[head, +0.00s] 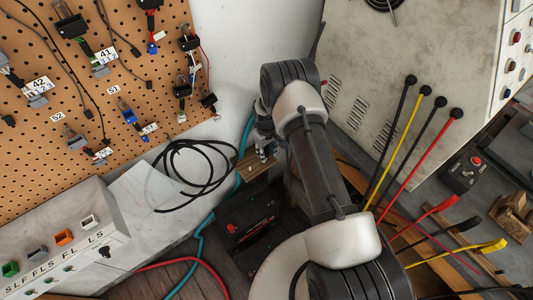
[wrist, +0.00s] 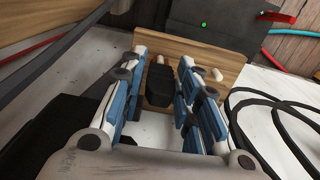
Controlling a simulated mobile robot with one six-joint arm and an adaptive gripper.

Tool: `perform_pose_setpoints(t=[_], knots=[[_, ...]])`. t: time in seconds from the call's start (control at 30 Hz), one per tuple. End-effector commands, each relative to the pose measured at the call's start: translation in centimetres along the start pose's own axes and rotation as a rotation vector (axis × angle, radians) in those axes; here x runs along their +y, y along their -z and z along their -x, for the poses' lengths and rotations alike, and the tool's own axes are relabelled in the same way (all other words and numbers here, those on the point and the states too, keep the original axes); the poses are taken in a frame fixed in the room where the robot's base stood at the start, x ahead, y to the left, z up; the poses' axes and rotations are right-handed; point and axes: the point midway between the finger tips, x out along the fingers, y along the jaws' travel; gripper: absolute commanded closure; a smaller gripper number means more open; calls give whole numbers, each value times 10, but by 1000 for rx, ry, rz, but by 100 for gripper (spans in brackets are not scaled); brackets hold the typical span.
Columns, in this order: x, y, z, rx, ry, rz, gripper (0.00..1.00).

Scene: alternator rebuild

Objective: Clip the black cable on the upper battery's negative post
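My gripper (wrist: 162,68) has blue-and-white fingers spread apart. In the head view, it hangs beside my arm over a small wooden board (head: 256,170). A black clip-like piece (wrist: 160,85) lies between the fingers in the wrist view, with gaps visible beside it; I see no clear grip on it. A loose black cable (head: 208,178) is coiled on the light bench, and it also shows at right in the wrist view (wrist: 276,108). A dark battery-like box (head: 247,215) with red parts is below the board. Its negative post cannot be made out.
A pegboard (head: 85,80) with connectors stands at left, above a grey switch box (head: 60,245). A grey cabinet (head: 430,60) stands at right. Several coloured cable ends (head: 440,115) are near it. Teal (head: 198,240) and red (head: 185,262) cables cross the lower area.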

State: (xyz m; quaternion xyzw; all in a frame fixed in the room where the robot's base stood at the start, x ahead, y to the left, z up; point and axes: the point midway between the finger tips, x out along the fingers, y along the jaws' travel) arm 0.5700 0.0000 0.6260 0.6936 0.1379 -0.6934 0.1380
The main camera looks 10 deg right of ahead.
Motion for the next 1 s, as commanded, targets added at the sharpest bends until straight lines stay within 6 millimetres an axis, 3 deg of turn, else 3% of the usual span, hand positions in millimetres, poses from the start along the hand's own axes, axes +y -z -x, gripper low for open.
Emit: perform_pose_setpoints(t=[0.23, 0.47, 0.8, 1.0], knots=[[0, 0, 0, 0, 0, 0, 90], [0, 0, 2, 0, 0, 0, 90], [0, 0, 36, 1, 0, 0, 90], [0, 0, 40, -1, 0, 0, 90]])
